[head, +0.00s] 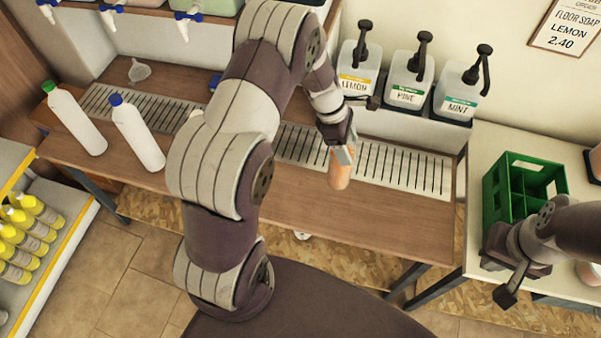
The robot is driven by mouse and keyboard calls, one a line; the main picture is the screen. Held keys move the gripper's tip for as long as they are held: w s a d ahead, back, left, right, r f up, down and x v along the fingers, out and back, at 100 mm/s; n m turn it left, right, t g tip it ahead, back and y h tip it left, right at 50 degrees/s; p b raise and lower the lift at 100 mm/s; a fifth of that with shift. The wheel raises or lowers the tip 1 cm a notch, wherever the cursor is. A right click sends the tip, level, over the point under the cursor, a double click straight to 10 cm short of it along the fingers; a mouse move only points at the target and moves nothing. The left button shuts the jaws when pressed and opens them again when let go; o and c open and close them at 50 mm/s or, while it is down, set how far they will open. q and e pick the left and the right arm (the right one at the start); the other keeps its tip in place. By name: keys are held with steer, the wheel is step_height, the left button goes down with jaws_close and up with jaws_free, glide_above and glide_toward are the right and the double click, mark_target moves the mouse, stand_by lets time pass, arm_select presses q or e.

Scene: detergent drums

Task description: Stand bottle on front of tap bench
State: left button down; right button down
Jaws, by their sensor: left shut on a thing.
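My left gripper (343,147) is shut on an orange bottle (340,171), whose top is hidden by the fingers. The bottle is roughly upright over the wooden front strip of the tap bench (290,205), by the front edge of the metal drip grate. I cannot tell whether its base touches the wood. A white bottle with a green cap (77,120) and a white bottle with a blue cap (138,134) stand at the bench's left. My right gripper (506,275) is by the green crate at the right; its jaw opening is unclear.
Lemon (355,82), pine (409,92) and mint (457,100) pump containers stand behind the grate. A green crate (497,193) is on the right-hand table. A funnel (139,70) lies at the back left. Yellow bottles (28,232) fill the left shelf. My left arm hides the bench's middle.

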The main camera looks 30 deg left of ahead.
arm_select(q)
steer(key=s+a+f+p, duration=0.2)
steer(key=s+a+f, duration=0.1)
steer(key=a+f, duration=0.6)
steer(key=shift+s+f, duration=0.25)
steer(key=shift+f, duration=0.35)
steer(key=shift+c, duration=0.5)
jaws_free()
steer(key=shift+a, duration=0.1)
steer(key=shift+r+p, duration=0.1)
steer(key=shift+p, duration=0.3)
